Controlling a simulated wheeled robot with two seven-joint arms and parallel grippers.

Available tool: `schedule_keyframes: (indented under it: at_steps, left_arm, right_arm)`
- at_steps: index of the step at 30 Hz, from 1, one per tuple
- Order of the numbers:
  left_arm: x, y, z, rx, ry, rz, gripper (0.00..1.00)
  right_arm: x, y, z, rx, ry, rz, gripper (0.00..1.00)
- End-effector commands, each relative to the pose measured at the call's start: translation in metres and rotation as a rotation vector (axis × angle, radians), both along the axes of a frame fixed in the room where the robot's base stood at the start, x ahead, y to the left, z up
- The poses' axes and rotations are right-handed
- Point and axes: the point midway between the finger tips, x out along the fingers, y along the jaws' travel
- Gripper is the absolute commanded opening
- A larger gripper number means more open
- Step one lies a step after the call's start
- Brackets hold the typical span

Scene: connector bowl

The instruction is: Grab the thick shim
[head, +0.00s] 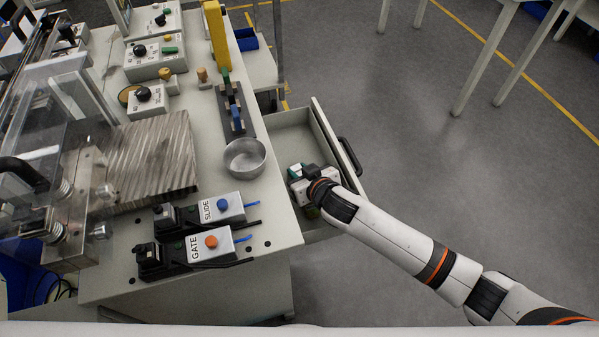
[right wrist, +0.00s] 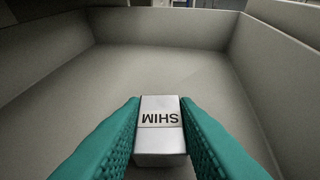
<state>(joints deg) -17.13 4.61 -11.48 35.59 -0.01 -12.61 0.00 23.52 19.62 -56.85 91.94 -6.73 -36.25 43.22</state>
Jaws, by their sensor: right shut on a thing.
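A light grey metal block marked SHIM (right wrist: 161,125) is between the two green fingers of my right gripper (right wrist: 162,135) in the right wrist view. The fingers press on its left and right sides. In the head view my right gripper (head: 297,175) is inside the open drawer (head: 290,135), and its body hides the block there. I cannot tell whether the block touches the drawer floor. My left gripper is in neither view.
The drawer walls stand around my right gripper, with a dark handle (head: 349,157) on the front. A metal bowl (head: 245,158) sits on the bench beside the drawer. The SLIDE (head: 222,207) and GATE (head: 212,246) switch boxes are at the bench's near end. The rest of the drawer floor looks empty.

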Motion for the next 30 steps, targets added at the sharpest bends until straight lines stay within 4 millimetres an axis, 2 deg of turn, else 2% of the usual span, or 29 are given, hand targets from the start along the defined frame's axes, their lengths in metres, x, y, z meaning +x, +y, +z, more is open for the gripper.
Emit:
schedule_keyframes:
  at_steps: [8,18,24,30]
  left_arm:
    - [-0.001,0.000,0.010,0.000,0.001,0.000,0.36]
    - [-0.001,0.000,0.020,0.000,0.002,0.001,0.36]
    - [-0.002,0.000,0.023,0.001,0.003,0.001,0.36]
    - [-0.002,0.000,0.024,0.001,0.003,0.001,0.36]
  right_arm:
    - [0.000,0.001,0.049,0.005,-0.004,0.001,0.03]
    - [0.001,0.001,0.126,0.003,-0.006,0.002,0.03]
    - [0.000,0.001,0.156,0.003,-0.004,0.002,0.03]
    - [0.001,0.001,0.172,0.003,-0.004,0.002,0.03]
